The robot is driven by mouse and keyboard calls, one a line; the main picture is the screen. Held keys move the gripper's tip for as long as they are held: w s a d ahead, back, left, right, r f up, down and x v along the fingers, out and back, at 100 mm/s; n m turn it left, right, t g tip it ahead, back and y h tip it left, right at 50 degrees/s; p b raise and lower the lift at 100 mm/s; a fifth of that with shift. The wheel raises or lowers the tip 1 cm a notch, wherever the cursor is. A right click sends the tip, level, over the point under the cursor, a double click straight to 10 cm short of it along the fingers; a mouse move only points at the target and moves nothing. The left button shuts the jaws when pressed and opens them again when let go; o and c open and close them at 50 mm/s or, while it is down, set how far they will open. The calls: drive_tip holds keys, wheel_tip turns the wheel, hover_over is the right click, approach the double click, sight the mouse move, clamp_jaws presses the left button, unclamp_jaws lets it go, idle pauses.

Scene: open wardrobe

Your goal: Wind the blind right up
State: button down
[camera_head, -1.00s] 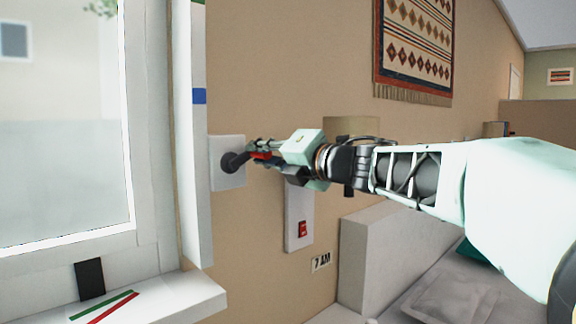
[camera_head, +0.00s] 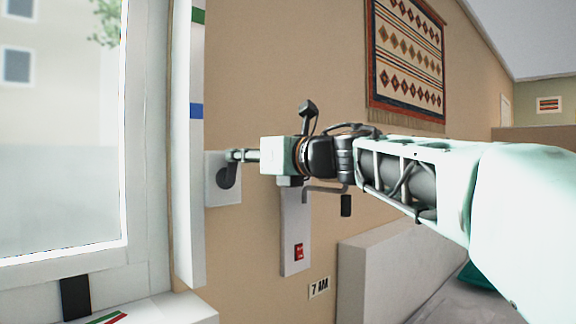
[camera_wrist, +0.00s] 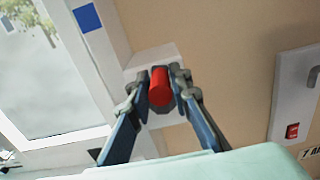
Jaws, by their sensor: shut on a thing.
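A white wall plate (camera_head: 211,186) beside the window carries a dark crank arm (camera_head: 227,176), which points up. My gripper (camera_head: 238,155) is at the crank's free end. In the wrist view the crank's red handle (camera_wrist: 160,86) sits between my two fingers (camera_wrist: 160,92), which are shut on it from both sides. The handle is hidden in the head view. The window (camera_head: 65,150) fills the left of the head view, but I cannot make out a blind's edge in its glass.
A white panel (camera_head: 296,235) with a red switch (camera_head: 298,252) hangs on the wall below my gripper. A second crank with a black grip (camera_head: 346,205) is at its upper right. A white frame strip with a blue mark (camera_head: 196,111) stands left of the plate.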

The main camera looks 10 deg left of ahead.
drive_tip(key=shift+s+a+r+n+b, duration=0.1)
drive_tip(key=shift+s+a+n+b, duration=0.15)
drive_tip(key=shift+n, duration=0.3)
drive_tip(key=shift+s+a+r+n+b, duration=0.15)
drive_tip(key=shift+n+b, duration=0.1)
drive_tip(key=shift+n, duration=0.3)
drive_tip(key=c, duration=1.8)
unclamp_jaws()
drive_tip(key=shift+f, duration=0.1)
drive_tip(key=shift+o, duration=0.2)
drive_tip(key=shift+r, duration=4.95)
